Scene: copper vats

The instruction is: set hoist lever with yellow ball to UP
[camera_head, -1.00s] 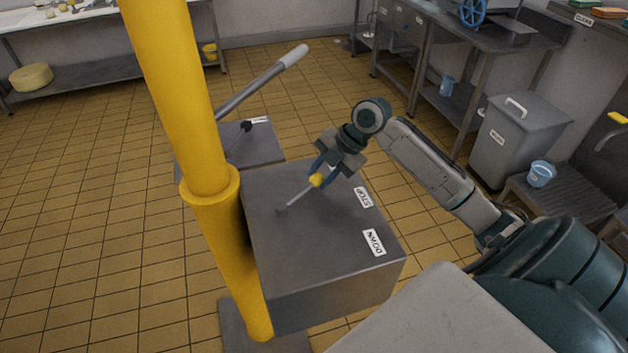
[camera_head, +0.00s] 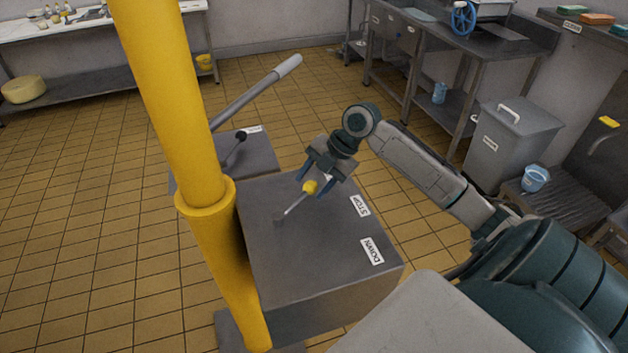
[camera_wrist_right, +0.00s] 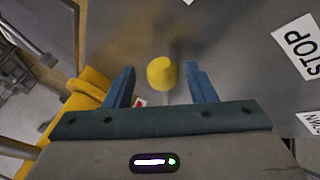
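The hoist lever (camera_head: 296,204) is a thin grey rod rising from the top of a grey box, with a yellow ball (camera_head: 309,187) at its end. The rod leans to the upper right in the head view, toward the far side of the STOP label (camera_head: 359,206). A DOWN label (camera_head: 372,250) lies nearer. My right gripper (camera_head: 319,187) is open, its blue fingers apart on either side of the ball. In the right wrist view the ball (camera_wrist_right: 162,73) sits between the fingertips with gaps on both sides. An UP label is not visible. My left gripper is not in view.
A yellow post (camera_head: 178,110) stands close along the box's left side. Behind it are a second grey box with a short black-knobbed lever (camera_head: 240,136) and a long grey handle (camera_head: 255,92). A lidded grey bin (camera_head: 512,140) stands at the right.

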